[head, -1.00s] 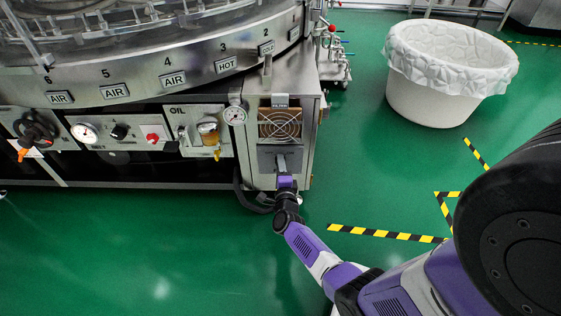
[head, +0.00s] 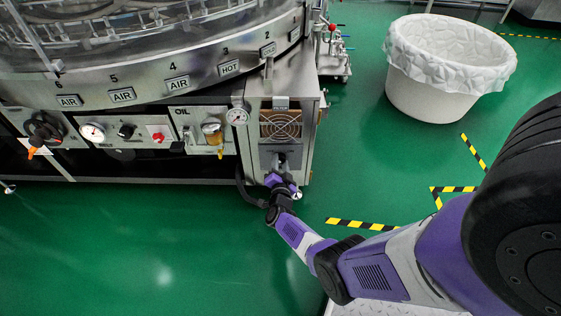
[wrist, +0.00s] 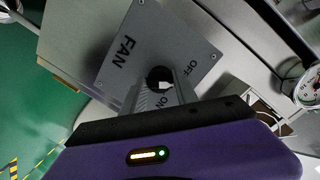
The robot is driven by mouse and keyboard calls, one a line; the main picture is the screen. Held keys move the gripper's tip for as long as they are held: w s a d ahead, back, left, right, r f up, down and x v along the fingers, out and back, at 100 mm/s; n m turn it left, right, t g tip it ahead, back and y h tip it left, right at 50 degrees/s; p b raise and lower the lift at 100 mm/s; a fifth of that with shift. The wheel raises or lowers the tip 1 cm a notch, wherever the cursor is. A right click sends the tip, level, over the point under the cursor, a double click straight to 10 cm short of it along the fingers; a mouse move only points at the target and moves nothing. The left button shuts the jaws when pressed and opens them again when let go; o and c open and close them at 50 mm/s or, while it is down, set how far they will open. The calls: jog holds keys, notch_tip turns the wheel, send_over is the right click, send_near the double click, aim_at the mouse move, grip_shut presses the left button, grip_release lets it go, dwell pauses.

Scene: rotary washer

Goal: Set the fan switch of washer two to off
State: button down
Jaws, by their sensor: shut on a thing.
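The fan switch plate (wrist: 135,42) is a grey metal panel marked FAN, OFF and ON in the wrist view. It shows in the head view as a dark grey panel (head: 267,157) below the round fan grille of the washer cabinet. The switch knob (wrist: 155,75) is black with a light mark, partly hidden by my fingers. The light mark lies towards the ON side, but its exact setting is hard to tell. My gripper (wrist: 165,90) is shut on the knob, in front of the plate. In the head view my gripper (head: 281,163) reaches the panel from below.
The fan grille (head: 281,126) sits just above the panel. A pressure gauge (head: 237,116) is to its left, and other controls, including a red knob (head: 158,137), lie further left. A white lined bin (head: 432,105) stands on the green floor at the right. Floor in front is clear.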

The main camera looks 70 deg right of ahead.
jog(key=shift+n, duration=0.7)
jog(key=shift+g, duration=0.3)
jog(key=c, duration=0.9)
grip_release()
jog(key=shift+c, duration=0.2)
jog(key=f+p+v, duration=0.1)
jog(key=p+v, duration=0.3)
jog(key=v, duration=0.3)
jog(key=shift+s+a+r, duration=0.2)
jog(key=shift+a+r, duration=0.2)
jog(key=shift+r, duration=0.05)
